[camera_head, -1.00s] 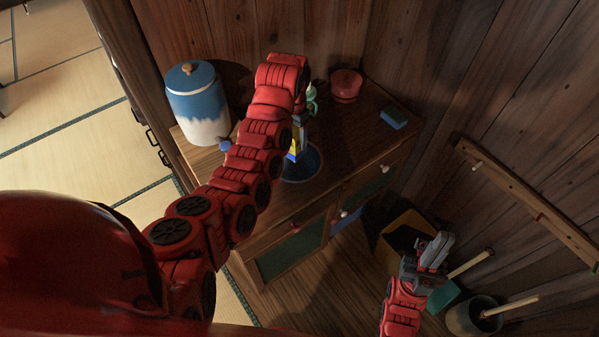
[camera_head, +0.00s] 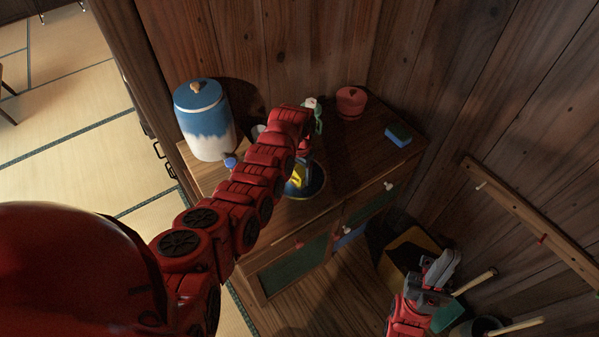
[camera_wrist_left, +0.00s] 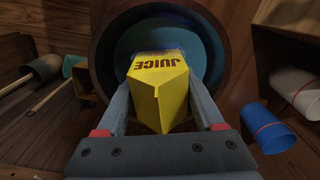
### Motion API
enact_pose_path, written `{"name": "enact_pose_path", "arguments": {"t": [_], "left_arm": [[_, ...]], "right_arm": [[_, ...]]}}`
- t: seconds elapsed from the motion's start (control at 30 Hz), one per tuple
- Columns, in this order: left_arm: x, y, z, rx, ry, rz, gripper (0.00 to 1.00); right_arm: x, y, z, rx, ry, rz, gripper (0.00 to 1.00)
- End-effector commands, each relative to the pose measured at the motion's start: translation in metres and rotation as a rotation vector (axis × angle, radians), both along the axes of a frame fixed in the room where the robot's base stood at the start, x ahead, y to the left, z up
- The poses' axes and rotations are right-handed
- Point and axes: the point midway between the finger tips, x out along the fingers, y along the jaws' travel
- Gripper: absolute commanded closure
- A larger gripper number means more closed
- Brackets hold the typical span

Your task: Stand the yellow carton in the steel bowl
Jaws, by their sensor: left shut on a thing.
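The yellow carton (camera_wrist_left: 160,75), marked JUICE, is between the fingers of my left gripper (camera_wrist_left: 162,88), which is shut on it. In the head view the carton (camera_head: 297,177) shows as a small yellow patch beside my left arm, partly hidden. The bowl (camera_head: 319,190) is dark-rimmed and bluish inside, on the cabinet top. In the left wrist view the bowl's rim (camera_wrist_left: 98,62) circles behind the carton, whose far end overlaps the opening. I cannot tell whether the carton touches the bowl's floor. My right gripper (camera_head: 441,266) is low at the right, away from the bowl; its finger gap is unclear.
On the cabinet stand a blue-and-white jar (camera_head: 204,120), a red pot (camera_head: 351,102), a green-and-white bottle (camera_head: 317,118) and a blue-green sponge (camera_head: 398,134). A blue cup (camera_wrist_left: 268,128) and a white cup (camera_wrist_left: 297,90) are close to the bowl. A wall rail (camera_head: 530,212) runs at right.

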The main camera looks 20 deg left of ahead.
Motion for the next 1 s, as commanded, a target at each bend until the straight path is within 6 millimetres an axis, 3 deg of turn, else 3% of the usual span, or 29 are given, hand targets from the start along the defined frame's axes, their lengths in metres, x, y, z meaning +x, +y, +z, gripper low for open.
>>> {"name": "enact_pose_path", "arguments": {"t": [0.17, 0.2, 0.33, 0.73, 1.0], "left_arm": [[0.0, 0.0, -0.004, 0.001, -0.001, -0.001, 1.0], [0.0, 0.0, -0.003, 0.001, -0.001, -0.001, 0.25], [0.0, 0.0, -0.003, 0.001, -0.001, -0.001, 0.02], [0.001, 0.0, 0.004, 0.001, -0.003, -0.001, 0.0], [0.003, 0.0, 0.039, 0.0, -0.01, 0.0, 0.0]], "right_arm": [[0.0, 0.0, -0.004, 0.0, 0.0, 0.0, 1.0], [0.0, 0.0, -0.003, 0.0, 0.0, 0.0, 1.0], [0.0, 0.0, -0.003, 0.0, 0.0, 0.0, 1.0], [0.0, 0.0, -0.002, 0.0, 0.0, 0.0, 1.0], [0.0, 0.0, -0.015, 0.0, 0.0, 0.0, 1.0]]}}
